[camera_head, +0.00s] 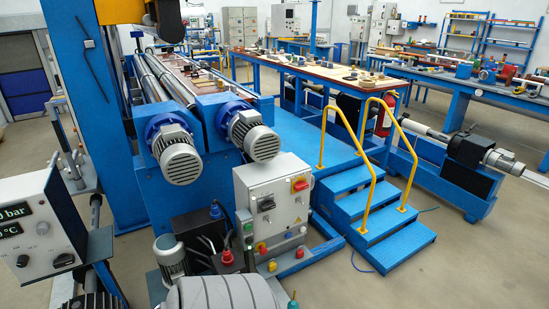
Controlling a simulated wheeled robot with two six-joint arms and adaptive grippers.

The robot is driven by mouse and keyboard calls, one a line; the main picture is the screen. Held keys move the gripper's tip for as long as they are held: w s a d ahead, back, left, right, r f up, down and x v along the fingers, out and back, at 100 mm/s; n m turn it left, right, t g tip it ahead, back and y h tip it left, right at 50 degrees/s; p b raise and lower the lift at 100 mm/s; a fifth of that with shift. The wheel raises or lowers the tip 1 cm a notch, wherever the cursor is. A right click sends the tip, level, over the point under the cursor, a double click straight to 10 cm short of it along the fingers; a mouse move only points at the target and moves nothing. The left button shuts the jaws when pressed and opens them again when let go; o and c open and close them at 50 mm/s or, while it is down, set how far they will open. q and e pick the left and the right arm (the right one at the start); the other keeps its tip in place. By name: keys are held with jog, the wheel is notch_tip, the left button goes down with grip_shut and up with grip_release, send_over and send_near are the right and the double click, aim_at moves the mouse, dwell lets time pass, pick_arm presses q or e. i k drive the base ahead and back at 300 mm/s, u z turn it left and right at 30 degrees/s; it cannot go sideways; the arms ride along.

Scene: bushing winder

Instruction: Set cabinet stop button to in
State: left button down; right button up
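A grey control cabinet (270,208) stands in the middle foreground, on the near end of the blue winding machine. Neither of my grippers is in view, and nothing touches the cabinet front.
Two blue-and-grey motors (181,158) stand behind the cabinet. Blue steps (375,212) with yellow handrails rise at its right. A grey ribbed cylinder (222,294) fills the bottom centre. A display panel (40,235) stands at the left. Open floor lies at lower right.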

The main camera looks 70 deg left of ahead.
aim_at(263, 250)
jog(key=u, duration=0.5)
jog(key=i, duration=0.9)
jog(key=u, duration=0.8)
